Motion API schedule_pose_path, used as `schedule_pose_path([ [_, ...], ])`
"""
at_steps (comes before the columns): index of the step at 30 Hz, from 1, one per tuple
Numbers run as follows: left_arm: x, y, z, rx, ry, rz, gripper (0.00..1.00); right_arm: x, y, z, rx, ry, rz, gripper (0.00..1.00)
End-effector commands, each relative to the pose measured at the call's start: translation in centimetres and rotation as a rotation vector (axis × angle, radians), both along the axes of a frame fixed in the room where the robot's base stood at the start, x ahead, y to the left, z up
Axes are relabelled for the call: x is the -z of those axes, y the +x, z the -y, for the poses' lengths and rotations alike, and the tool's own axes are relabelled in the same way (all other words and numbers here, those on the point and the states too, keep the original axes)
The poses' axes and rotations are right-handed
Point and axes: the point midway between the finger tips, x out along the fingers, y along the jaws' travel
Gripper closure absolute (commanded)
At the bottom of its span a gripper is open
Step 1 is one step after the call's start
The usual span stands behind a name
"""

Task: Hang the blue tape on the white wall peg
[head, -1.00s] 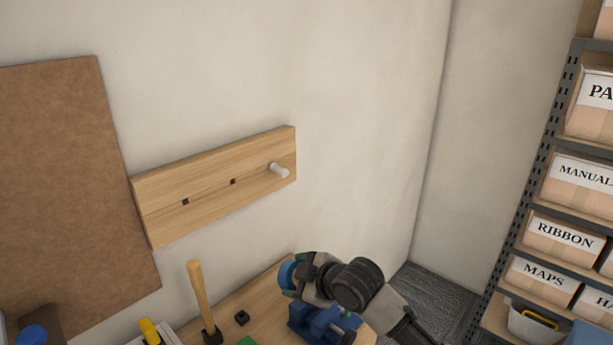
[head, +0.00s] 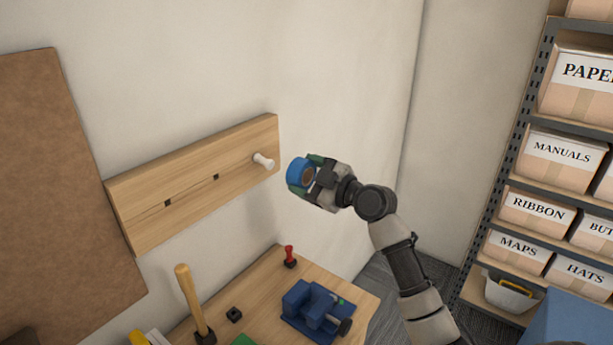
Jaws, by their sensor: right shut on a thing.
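The white wall peg (head: 263,160) sticks out near the right end of a wooden board (head: 195,188) on the wall. My right gripper (head: 309,180) is shut on the blue tape (head: 298,174), a roll whose open centre partly shows. It holds the tape in the air, a little right of the peg and slightly lower in the picture. A gap shows between tape and peg; the tape is not on the peg. My left gripper is not in view.
Below is a wooden bench (head: 262,268) with a blue vise (head: 314,310), a red-handled tool (head: 290,257) and a wooden-handled mallet (head: 190,300). A brown panel (head: 60,200) is at left. A shelf of labelled boxes (head: 562,158) stands at right.

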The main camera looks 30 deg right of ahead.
Motion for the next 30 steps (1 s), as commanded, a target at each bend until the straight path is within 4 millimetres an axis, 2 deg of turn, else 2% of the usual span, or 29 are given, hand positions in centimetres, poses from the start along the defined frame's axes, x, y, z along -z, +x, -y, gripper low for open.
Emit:
schedule_pose_path([
  [7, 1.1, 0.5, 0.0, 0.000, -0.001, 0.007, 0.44, 0.3, -0.1, 0.1, 0.008, 0.001, 0.008, 0.57],
  [30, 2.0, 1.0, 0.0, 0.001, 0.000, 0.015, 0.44, 0.2, 3.7, -1.2, 0.007, 0.001, 0.006, 0.57],
])
